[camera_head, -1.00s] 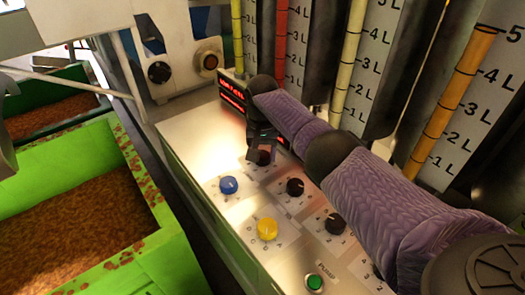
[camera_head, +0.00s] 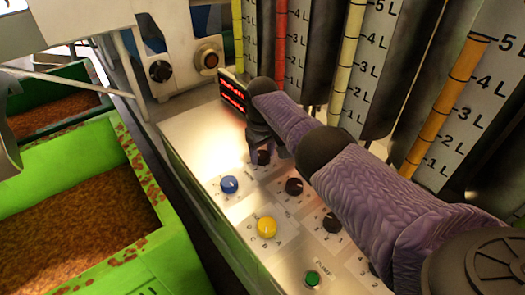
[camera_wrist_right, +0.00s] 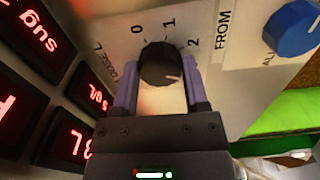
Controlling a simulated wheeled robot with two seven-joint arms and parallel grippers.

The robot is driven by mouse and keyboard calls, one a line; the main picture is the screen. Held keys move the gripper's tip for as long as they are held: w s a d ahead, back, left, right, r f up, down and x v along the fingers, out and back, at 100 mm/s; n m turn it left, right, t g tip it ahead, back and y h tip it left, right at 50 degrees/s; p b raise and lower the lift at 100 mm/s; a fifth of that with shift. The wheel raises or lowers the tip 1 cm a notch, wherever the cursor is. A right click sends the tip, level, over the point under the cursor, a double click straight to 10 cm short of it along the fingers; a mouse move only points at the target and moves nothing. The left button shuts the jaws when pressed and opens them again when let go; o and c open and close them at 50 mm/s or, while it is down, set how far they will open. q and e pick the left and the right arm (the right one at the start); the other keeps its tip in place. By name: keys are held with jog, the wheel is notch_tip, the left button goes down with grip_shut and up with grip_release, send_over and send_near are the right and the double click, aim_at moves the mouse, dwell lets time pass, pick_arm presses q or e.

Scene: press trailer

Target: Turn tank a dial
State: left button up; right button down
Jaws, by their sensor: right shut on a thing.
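A black round dial (camera_wrist_right: 160,65) with a pale pointer mark sits on the light control panel, with 0, 1 and 2 printed around it in the right wrist view. My right gripper (camera_wrist_right: 160,92) has one finger on each side of the dial and is shut on it. In the head view, the gripper (camera_head: 262,150) comes down over the far end of the panel and partly hides this dial (camera_head: 264,157). I cannot read a tank letter beside it. My left gripper is not in view.
A blue knob (camera_head: 229,184), a yellow knob (camera_head: 267,227), more black dials (camera_head: 294,187) and a green button (camera_head: 312,279) share the panel. Red-lit displays (camera_head: 233,92) stand close behind the gripper. Gauge tubes rise behind; green bins (camera_head: 60,163) lie left.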

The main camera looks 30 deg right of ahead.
aim_at(262, 154)
jog(key=shift+n, duration=0.3)
jog(key=shift+c, duration=0.5)
grip_release()
notch_tip(262, 154, up, 10)
jog(key=p, duration=0.4)
jog(key=shift+p, duration=0.35)
